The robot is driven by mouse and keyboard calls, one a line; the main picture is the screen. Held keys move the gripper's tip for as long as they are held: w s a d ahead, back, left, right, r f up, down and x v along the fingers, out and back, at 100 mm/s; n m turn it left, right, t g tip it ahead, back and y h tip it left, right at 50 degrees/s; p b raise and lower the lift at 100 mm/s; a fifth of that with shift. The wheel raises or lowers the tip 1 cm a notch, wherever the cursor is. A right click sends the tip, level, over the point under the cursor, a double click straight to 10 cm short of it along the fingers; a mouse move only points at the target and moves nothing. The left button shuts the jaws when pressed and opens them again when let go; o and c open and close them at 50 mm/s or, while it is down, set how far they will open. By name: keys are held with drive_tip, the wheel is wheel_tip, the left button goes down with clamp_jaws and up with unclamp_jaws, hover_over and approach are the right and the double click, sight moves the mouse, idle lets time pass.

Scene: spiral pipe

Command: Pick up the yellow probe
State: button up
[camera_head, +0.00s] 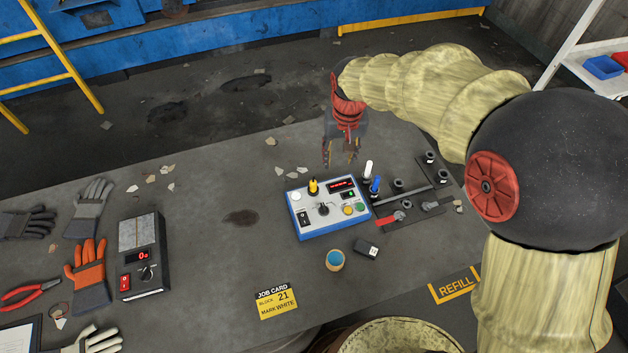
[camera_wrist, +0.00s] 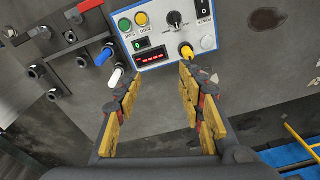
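The yellow probe (camera_head: 313,186) stands upright at the back of the white and blue control box (camera_head: 334,222). It also shows in the wrist view (camera_wrist: 186,50), at the box edge nearest my fingers, close to the right finger's tip. In the head view, my gripper (camera_head: 341,152) hangs above the table behind the box, to the right of the yellow probe. In the wrist view, my gripper (camera_wrist: 159,78) is open, with nothing between its yellow-padded fingers. The fingers look apart from the probe, though the right tip almost overlaps it in the picture.
A white probe (camera_head: 369,170) and a blue probe (camera_head: 375,185) stand just right of the box, beside pipe fittings and a red-handled valve (camera_head: 389,219). A scale (camera_head: 140,262), gloves (camera_head: 86,270) and pliers (camera_head: 28,293) lie left. The table between is mostly clear.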

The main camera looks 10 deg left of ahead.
drive_tip(key=g+p, duration=0.1)
hover_over(313, 182)
drive_tip(key=shift+n, duration=0.3)
drive_tip(key=f, duration=0.8)
drive_tip(key=shift+w+d, duration=0.2)
drive_tip(key=shift+d, duration=0.2)
wheel_tip(313, 182, down, 2)
drive_tip(key=shift+a+f, duration=0.15)
drive_tip(key=shift+f, duration=0.1)
drive_tip(key=f, duration=0.5)
drive_tip(key=shift+s+a+f, duration=0.15)
drive_tip(key=shift+a+f, duration=0.05)
drive_tip(key=shift+f, duration=0.1)
drive_tip(key=shift+c, duration=0.6)
clamp_jaws()
